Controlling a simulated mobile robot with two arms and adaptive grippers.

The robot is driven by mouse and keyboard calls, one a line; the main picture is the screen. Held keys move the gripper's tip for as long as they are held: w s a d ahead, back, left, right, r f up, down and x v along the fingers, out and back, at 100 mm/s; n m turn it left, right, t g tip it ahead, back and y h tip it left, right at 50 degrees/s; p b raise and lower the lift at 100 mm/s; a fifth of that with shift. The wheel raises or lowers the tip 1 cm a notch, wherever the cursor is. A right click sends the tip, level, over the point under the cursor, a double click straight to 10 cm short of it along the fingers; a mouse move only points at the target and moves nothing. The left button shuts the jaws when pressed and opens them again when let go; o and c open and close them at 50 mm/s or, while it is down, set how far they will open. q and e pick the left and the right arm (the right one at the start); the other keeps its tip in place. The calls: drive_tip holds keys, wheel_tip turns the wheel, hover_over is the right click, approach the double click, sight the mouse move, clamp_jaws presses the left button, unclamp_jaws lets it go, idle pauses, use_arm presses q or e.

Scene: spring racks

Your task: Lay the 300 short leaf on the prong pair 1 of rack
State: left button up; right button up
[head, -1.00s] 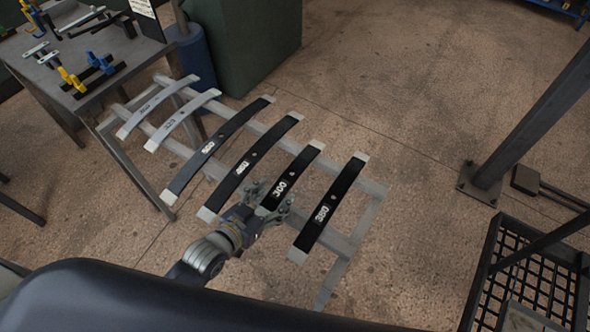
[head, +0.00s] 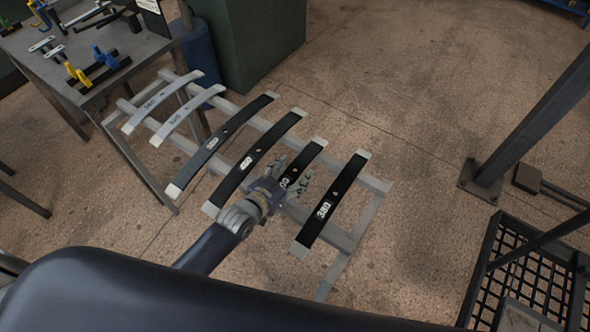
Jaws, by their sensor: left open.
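The 300 short leaf (head: 309,154) is a black curved strip with a pale end, lying across the grey rails of a low stand (head: 375,186). It sits between the 480 leaf (head: 262,150) and the 380 leaf (head: 343,187). My left gripper (head: 294,178) is open over the 300 leaf, its fingers to either side of the strip. It covers the near part of the leaf and part of its number; I cannot tell whether it touches. My right gripper is out of view. I cannot make out a rack prong pair numbered 1.
More leaves lie on the stand's left: a dark one (head: 222,143) and two pale grey ones (head: 187,114). A dark table (head: 45,75) with clamps is at upper left. A post (head: 525,115) and black mesh crate (head: 530,285) stand right.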

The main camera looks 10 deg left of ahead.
sight(292, 173)
use_arm(q)
drive_tip(key=c, duration=0.5)
clamp_jaws()
drive_tip(key=shift+r, duration=0.15)
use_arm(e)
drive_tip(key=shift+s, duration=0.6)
use_arm(q)
drive_tip(key=shift+w+r, duration=0.1)
drive_tip(key=shift+r, duration=1.65)
drive_tip(key=s+d+b, duration=0.1)
drive_tip(key=s+d, duration=0.1)
drive_tip(key=s, duration=0.2)
drive_tip(key=s+d+b, duration=0.1)
drive_tip(key=s+d, duration=0.1)
drive_tip(key=s, duration=0.3)
drive_tip(key=s+d+r, duration=0.1)
drive_tip(key=s+d, duration=0.1)
drive_tip(key=s, duration=0.2)
drive_tip(key=shift+s+r+b, duration=0.1)
drive_tip(key=shift+s+b, duration=0.05)
drive_tip(key=shift+b, duration=0.25)
drive_tip(key=shift+s+d+r, duration=0.15)
drive_tip(key=shift+s+d, duration=0.15)
drive_tip(key=shift+s, duration=0.4)
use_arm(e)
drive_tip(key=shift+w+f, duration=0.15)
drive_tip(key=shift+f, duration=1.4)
